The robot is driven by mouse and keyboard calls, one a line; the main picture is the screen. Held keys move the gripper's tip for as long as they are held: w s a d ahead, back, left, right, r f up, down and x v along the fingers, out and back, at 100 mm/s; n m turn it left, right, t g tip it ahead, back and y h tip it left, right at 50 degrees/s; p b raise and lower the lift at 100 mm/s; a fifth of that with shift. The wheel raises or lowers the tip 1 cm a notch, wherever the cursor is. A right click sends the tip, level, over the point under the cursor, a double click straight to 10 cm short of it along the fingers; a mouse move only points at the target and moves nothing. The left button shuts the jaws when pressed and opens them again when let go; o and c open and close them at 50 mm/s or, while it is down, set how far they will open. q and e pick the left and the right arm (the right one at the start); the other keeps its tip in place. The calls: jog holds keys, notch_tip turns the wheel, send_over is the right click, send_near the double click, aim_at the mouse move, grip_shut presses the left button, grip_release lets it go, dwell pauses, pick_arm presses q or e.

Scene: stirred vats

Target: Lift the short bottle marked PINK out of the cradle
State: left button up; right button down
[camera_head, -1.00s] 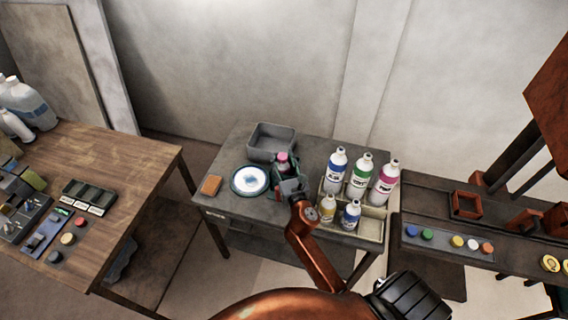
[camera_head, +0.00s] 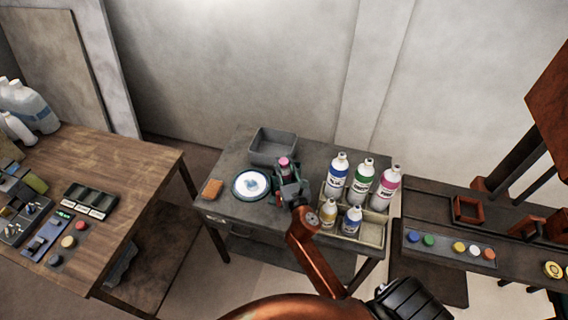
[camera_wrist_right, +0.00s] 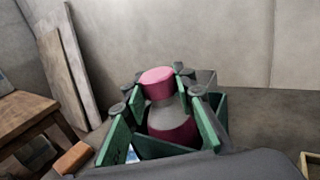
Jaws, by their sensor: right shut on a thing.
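The short bottle marked PINK has a pink cap and shows in the right wrist view (camera_wrist_right: 158,84), with a grey shoulder and a dark pink band below. My left gripper is not in view.
A crate (camera_head: 374,236) with several labelled bottles stands just right of my gripper. A round white dish (camera_head: 251,184) and an orange sponge (camera_head: 212,188) lie to the left. A grey bin (camera_head: 272,147) stands behind. A wooden table (camera_head: 110,165) is further left.

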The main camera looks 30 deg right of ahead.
jog(key=c, duration=1.7)
grip_release()
jog(key=shift+a, duration=0.1)
